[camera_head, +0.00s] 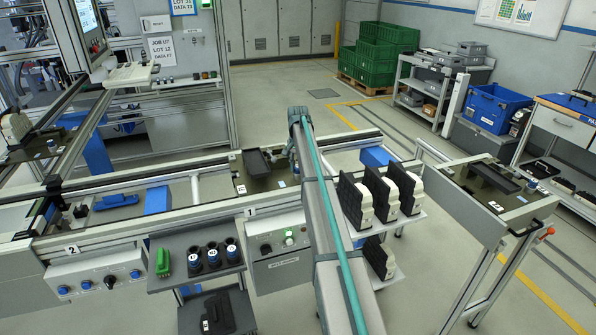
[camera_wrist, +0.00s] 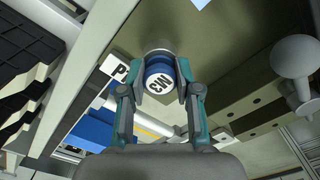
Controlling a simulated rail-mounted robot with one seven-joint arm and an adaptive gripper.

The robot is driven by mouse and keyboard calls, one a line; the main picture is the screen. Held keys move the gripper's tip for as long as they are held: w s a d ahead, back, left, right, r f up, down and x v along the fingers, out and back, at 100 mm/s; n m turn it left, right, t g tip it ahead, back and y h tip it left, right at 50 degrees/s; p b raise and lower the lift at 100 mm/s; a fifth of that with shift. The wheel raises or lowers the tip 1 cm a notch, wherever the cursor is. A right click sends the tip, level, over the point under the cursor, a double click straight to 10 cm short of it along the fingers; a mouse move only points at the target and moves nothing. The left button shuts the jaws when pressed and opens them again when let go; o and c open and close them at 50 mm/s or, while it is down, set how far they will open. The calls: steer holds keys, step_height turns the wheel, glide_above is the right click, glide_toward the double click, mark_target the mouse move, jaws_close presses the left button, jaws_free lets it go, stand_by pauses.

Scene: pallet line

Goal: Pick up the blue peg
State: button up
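The blue peg (camera_wrist: 159,77) shows in the wrist view, with a white face with dark lettering turned to the camera. A grey round part (camera_wrist: 158,46) shows just beyond it. My gripper (camera_wrist: 162,84) has its two teal-and-grey fingers on either side of the peg, very close to it. Whether the fingers touch the peg or leave a small gap, I cannot tell. In the head view my arm hangs over the middle pallet station and hides the gripper tips and the peg.
The middle pallet (camera_head: 240,184) carries a dark block (camera_head: 256,163). In front, a small grey shelf (camera_head: 172,283) holds a green part (camera_head: 163,262) and several dark cups with blue rings. Dark-and-white parts (camera_head: 382,194) stand on a rack right of my arm.

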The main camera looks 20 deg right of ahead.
jaws_close()
steer(key=shift+r, duration=0.1)
